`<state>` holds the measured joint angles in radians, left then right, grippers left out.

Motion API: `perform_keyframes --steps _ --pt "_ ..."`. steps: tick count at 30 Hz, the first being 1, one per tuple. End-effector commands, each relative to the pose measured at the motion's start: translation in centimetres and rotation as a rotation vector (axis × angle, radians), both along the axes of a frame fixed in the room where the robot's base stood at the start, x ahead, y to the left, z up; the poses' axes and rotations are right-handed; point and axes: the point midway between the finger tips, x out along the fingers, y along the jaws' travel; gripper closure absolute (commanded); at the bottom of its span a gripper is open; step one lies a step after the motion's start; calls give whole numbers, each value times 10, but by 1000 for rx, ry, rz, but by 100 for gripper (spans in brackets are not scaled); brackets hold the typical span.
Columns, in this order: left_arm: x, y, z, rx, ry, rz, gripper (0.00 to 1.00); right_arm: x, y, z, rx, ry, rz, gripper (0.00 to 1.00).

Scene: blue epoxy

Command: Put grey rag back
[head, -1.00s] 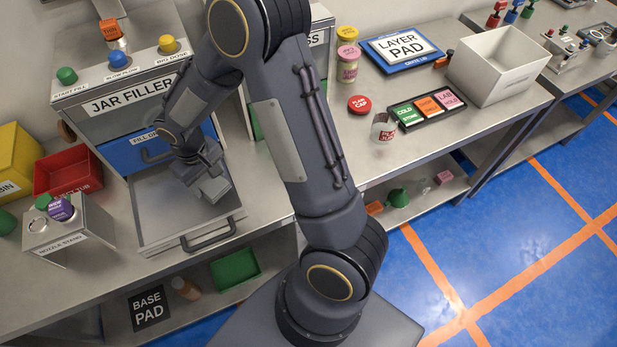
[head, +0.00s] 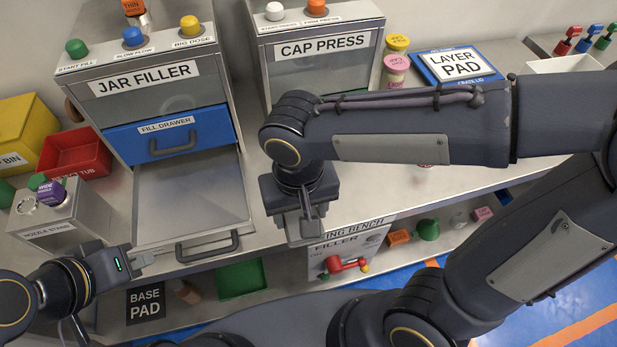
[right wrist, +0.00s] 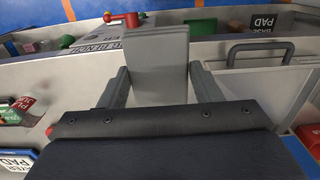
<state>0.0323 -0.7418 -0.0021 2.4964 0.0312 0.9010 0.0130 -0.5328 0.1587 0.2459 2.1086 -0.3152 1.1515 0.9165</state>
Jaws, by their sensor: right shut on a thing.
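My right gripper (head: 305,222) is over the front edge of the bench, to the right of the shallow grey tray. It is shut on a plain grey piece, which I take for the grey rag (head: 300,233). In the right wrist view the grey rag (right wrist: 158,60) stands as a flat, pale slab between the two fingers of the right gripper (right wrist: 160,88). My left gripper (head: 148,260) is low on the left, near the front left corner of the tray. It is seen from the side, and I cannot tell whether its fingers are apart.
The grey tray (head: 190,195) with a front handle lies empty below the blue fill drawer (head: 165,140). The nozzle stand (head: 60,215) and red tub (head: 75,160) are left of it. The cap press (head: 320,50) stands behind my right arm. A filler board (head: 345,250) hangs at the bench front.

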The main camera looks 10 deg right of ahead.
Motion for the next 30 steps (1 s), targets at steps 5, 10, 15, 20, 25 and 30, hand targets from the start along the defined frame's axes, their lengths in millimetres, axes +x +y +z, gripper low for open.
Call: perform_keyframes --steps 5,10,15,20,25,30 --pt "0 0 2 0 -1 0 100 9 -8 -6 -1 6 -4 60" --pt "0 0 11 0 -1 0 100 48 -25 -24 -1 8 -5 60" --pt "0 0 16 0 -1 0 100 83 -40 -50 -1 9 -3 60" --pt "0 0 18 0 -1 0 100 102 -48 -76 0 7 0 60" --pt "0 0 19 0 -1 0 100 112 -51 -88 1 2 1 60" --pt "0 0 20 0 -1 0 100 119 -55 -108 0 6 3 60"
